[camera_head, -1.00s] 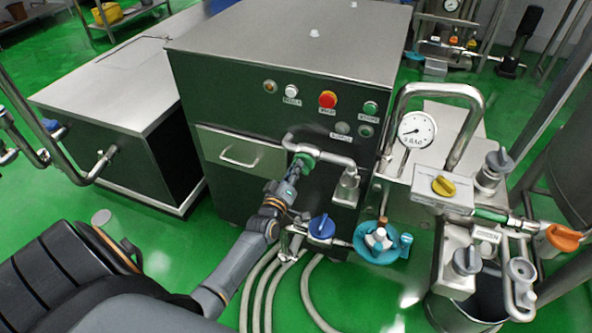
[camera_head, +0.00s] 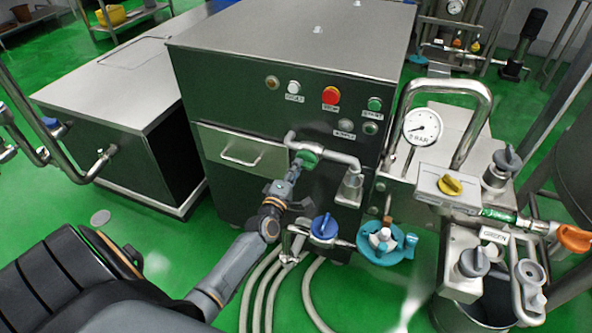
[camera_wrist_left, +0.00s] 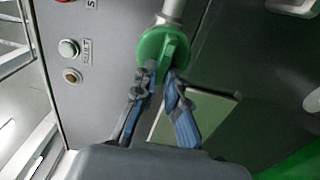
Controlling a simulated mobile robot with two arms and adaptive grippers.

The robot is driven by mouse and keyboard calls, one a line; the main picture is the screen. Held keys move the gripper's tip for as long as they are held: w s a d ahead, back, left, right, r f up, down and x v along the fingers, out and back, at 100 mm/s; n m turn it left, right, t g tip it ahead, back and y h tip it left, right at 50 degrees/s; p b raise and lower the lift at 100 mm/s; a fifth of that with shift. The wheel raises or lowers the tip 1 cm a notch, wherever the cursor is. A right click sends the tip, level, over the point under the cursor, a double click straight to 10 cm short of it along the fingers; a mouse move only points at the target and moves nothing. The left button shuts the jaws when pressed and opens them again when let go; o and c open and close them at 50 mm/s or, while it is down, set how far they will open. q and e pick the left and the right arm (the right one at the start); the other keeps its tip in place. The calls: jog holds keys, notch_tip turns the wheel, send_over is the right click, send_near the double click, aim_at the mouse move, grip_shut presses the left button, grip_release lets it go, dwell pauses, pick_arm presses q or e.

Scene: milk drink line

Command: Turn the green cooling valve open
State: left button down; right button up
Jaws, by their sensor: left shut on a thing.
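The green cooling valve (camera_head: 307,158) sits on a steel pipe at the front of the dark machine cabinet. In the left wrist view the green valve (camera_wrist_left: 163,52) fills the upper middle, with its handle between my fingers. My left gripper (camera_head: 299,166) reaches up to it from below. In the left wrist view my left gripper (camera_wrist_left: 163,82) is shut on the valve's handle, one blue-grey finger on each side. The far side of the valve is hidden. My right gripper is not in view.
A blue-handled valve (camera_head: 324,227) and a turquoise fitting (camera_head: 386,242) stand right of my left arm. A pressure gauge (camera_head: 422,127), a yellow knob (camera_head: 450,186) and an orange handle (camera_head: 574,238) are farther right. A drawer front (camera_head: 240,150) lies left of the valve. Hoses hang below.

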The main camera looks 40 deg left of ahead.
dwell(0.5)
pick_arm(q)
jog(key=c, duration=1.4)
grip_release()
jog(key=v, duration=1.2)
jog(key=shift+f, duration=0.1)
